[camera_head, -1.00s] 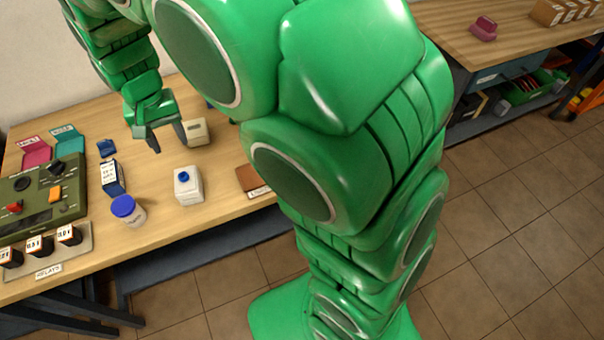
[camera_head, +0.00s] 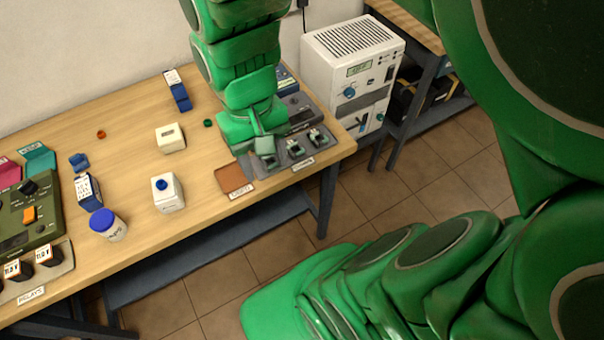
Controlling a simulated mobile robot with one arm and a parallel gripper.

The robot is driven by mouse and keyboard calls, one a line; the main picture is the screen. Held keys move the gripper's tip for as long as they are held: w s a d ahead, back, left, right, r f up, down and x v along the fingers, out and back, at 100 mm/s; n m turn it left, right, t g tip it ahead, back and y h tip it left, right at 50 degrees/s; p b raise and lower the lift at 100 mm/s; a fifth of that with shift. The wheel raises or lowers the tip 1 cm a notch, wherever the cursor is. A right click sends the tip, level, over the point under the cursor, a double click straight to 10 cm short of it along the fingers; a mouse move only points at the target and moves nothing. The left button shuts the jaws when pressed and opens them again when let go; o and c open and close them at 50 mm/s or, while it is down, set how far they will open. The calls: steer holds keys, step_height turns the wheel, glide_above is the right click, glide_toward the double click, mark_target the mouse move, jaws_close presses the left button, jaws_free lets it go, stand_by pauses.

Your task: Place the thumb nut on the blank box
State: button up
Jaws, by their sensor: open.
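A cream box (camera_head: 170,138) with a plain body and a small dark mark on top stands mid-table; it looks like the blank box. A white box (camera_head: 168,196) with a blue round knob on top stands in front of it. Two small rings lie on the table, an orange one (camera_head: 101,134) and a green one (camera_head: 208,123); I cannot tell which, if either, is the thumb nut. My gripper (camera_head: 262,160) points down at the table's right end, over the left part of a grey tray. It is open; its fingers are partly hidden, and I see nothing held.
The grey tray (camera_head: 308,158) holds dark modules. A blue-lidded jar (camera_head: 108,226), a green control panel (camera_head: 36,215) and relays (camera_head: 48,254) fill the left. A white power unit (camera_head: 350,65) stands beyond the right end.

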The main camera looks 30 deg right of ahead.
steer(key=s+d, duration=0.2)
steer(key=s, duration=0.5)
steer(key=shift+d, duration=0.3)
